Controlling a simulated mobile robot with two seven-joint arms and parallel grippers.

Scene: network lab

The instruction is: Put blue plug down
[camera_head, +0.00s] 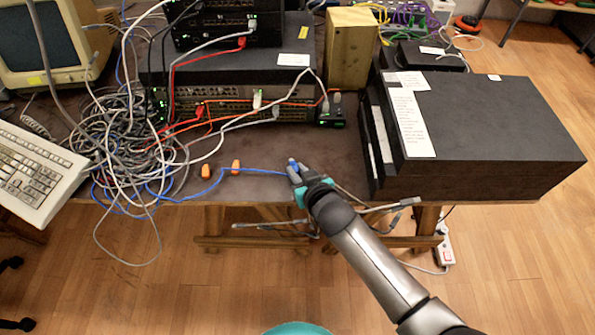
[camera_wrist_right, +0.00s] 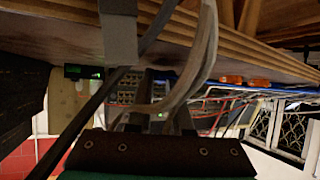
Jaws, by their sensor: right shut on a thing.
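The blue plug (camera_head: 293,163) is between the fingers of my right gripper (camera_head: 297,172), near the front edge of the table (camera_head: 330,150). My right gripper is shut on it. Its blue cable (camera_head: 255,170) runs left across the table top to the cable tangle. Whether the plug touches the table I cannot tell. In the right wrist view the gripper fingers (camera_wrist_right: 155,105) are partly covered by grey cables, and the plug is not clearly visible. My left gripper is not in view.
Two orange plugs (camera_head: 205,171) lie left of the gripper. A cable tangle (camera_head: 125,140) and keyboard (camera_head: 35,165) are further left. Stacked network switches (camera_head: 230,75) stand behind. Large black boxes (camera_head: 490,120) stand right. Grey cables (camera_head: 375,208) hang by the table's front edge.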

